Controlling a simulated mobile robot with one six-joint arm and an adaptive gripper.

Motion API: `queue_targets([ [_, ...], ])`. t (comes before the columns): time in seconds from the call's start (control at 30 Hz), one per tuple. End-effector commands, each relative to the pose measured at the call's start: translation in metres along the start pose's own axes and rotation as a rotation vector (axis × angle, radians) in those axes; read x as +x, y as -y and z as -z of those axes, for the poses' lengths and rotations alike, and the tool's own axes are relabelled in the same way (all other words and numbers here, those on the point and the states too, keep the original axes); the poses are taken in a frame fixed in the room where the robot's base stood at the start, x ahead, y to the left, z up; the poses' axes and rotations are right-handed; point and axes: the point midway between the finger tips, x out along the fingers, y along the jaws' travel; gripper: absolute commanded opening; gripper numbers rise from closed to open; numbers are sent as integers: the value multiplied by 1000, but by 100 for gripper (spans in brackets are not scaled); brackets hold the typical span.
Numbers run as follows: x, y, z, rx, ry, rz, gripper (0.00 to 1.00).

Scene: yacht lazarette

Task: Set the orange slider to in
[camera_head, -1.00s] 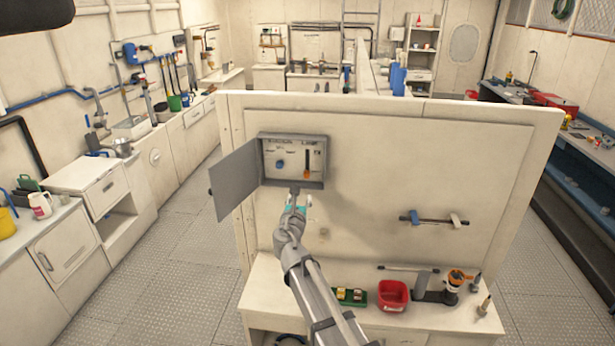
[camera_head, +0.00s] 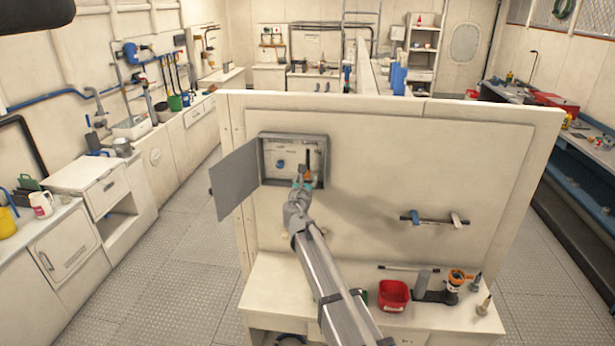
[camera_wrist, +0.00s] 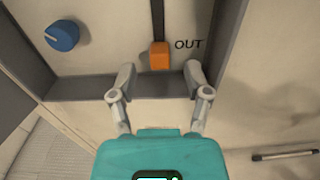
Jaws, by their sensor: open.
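The orange slider (camera_wrist: 160,56) sits at the lower end of a dark vertical slot inside the grey wall box (camera_head: 324,155), beside the printed word OUT. The fingers are at the lower edge of the box and do not visibly touch the slider. My gripper also shows in the head view (camera_head: 302,180), where it hides part of the box's lower edge.
A blue knob (camera_wrist: 62,35) is left of the slot in the box. The box's grey door (camera_head: 234,180) stands open to the left. A rail with blue and white sliders (camera_head: 434,219) is on the panel to the right. A red bin (camera_head: 393,295) stands on the bench below.

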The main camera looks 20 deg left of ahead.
Motion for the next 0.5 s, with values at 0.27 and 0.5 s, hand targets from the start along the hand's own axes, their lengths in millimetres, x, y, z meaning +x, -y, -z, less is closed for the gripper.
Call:
queue_targets([
  [0.27,26,0,0,0,0,-1,63],
  [0.5,30,0,0,0,0,0,63],
])
